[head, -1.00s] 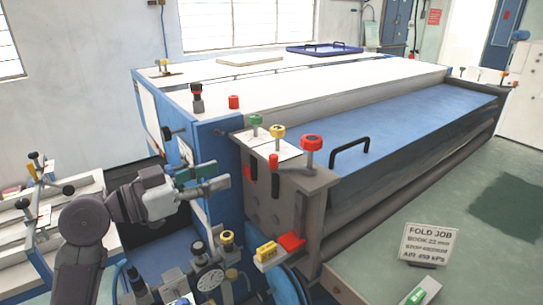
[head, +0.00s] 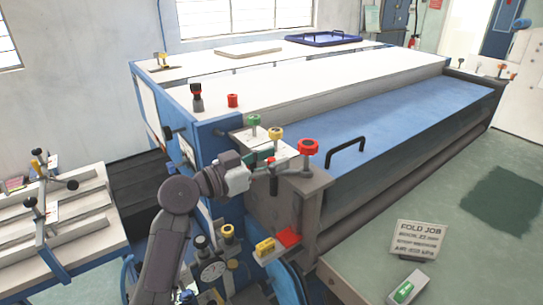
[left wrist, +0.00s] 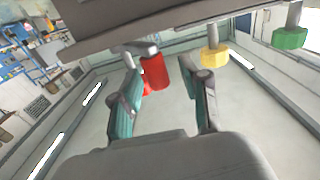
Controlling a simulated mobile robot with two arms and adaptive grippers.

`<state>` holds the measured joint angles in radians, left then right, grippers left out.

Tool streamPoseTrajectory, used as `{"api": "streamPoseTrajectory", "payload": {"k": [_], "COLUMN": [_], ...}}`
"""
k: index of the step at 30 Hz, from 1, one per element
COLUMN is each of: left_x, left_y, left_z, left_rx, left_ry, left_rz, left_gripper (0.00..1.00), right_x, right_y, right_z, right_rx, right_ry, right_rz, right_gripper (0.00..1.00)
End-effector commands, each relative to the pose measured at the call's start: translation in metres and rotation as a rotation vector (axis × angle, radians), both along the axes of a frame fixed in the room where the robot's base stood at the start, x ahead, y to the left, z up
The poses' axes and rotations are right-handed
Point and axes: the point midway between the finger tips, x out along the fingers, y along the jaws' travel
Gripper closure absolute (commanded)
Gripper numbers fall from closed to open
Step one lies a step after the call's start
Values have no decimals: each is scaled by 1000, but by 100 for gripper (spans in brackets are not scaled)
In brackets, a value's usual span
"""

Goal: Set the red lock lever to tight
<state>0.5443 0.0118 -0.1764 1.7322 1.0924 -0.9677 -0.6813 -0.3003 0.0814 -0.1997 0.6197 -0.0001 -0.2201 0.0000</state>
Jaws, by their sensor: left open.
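The red lock lever, a small red cylinder grip (head: 271,160), stands at the near end block of the machine, below the yellow knob (head: 276,133). My left gripper (head: 265,166) is at it, partly hiding the block's front face. In the left wrist view the red grip (left wrist: 154,71) shows between the two open, teal-padded fingers (left wrist: 160,85), closer to the left finger. I cannot tell whether either finger touches it. Part of a second red piece (left wrist: 146,91) shows behind the left finger. My right gripper is not in view.
A large red knob (head: 307,147) and a green knob (head: 254,120) stand on the same block. A black handle (head: 346,151) is on the blue cover. A fold job sign (head: 418,240) stands at right.

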Motion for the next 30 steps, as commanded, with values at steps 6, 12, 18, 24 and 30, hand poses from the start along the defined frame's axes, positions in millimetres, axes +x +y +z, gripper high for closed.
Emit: {"api": "streamPoseTrajectory", "payload": {"k": [6,12,18,24,30], "left_x": [0,0,0,0,7], "left_y": [0,0,0,1,2], "left_z": [0,0,0,0,-1], "left_rx": [0,0,0,0,1], "left_ry": [0,0,0,0,0], "left_rz": [0,0,0,2,24], "left_gripper": [60,93,100,100,100], "right_x": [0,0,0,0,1], "right_y": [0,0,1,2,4], "right_z": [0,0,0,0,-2], "right_rx": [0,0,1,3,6], "right_ry": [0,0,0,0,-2], "right_rz": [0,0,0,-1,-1], "right_gripper": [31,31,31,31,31]}}
